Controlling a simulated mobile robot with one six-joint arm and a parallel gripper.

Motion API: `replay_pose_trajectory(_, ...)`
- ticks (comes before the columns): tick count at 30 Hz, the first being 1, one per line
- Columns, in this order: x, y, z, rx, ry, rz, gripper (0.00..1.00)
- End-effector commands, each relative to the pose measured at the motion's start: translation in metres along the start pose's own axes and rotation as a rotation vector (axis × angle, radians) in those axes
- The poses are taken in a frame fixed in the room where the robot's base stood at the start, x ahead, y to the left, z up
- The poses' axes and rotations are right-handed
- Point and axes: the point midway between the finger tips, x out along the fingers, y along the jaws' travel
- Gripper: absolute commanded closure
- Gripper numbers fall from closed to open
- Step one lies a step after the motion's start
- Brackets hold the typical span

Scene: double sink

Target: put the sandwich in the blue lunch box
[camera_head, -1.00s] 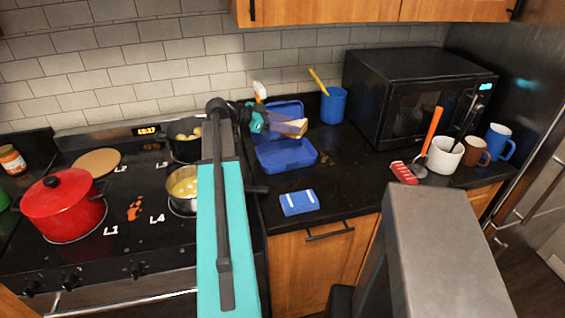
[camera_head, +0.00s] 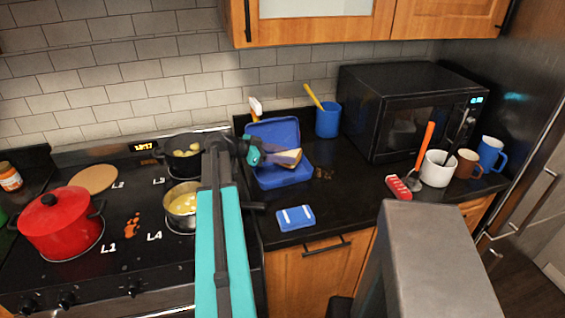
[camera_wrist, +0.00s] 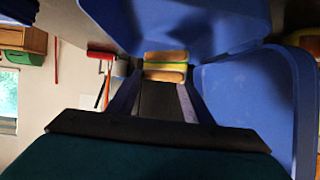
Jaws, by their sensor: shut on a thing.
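The sandwich (camera_head: 288,157), with pale bread, is between the fingertips of my gripper (camera_head: 278,155). In the wrist view the sandwich (camera_wrist: 165,68) shows brown bread with a green and yellow layer, held between both fingers (camera_wrist: 160,85). The blue lunch box (camera_head: 285,178) stands open on the counter, its lid (camera_head: 272,132) raised at the back. In the head view the sandwich overlaps the open box. In the wrist view blue walls of the lunch box (camera_wrist: 262,85) lie close around the fingers. Whether the sandwich touches the box cannot be told.
A blue cup (camera_head: 328,120) with a yellow utensil stands behind right, near the black microwave (camera_head: 410,115). A blue-and-white block (camera_head: 295,217) lies in front. Pots (camera_head: 181,203) stand on the stove at left. The counter right of the box is mostly clear.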

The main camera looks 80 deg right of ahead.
Motion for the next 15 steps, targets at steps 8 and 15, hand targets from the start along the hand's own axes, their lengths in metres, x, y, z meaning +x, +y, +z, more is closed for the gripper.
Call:
replay_pose_trajectory(8, -0.0001, -0.0003, 0.0007, 0.0, 0.001, -0.001, 0.59)
replay_pose_trajectory(15, 0.0021, -0.0003, 0.0071, -0.002, 0.001, -0.001, 0.59)
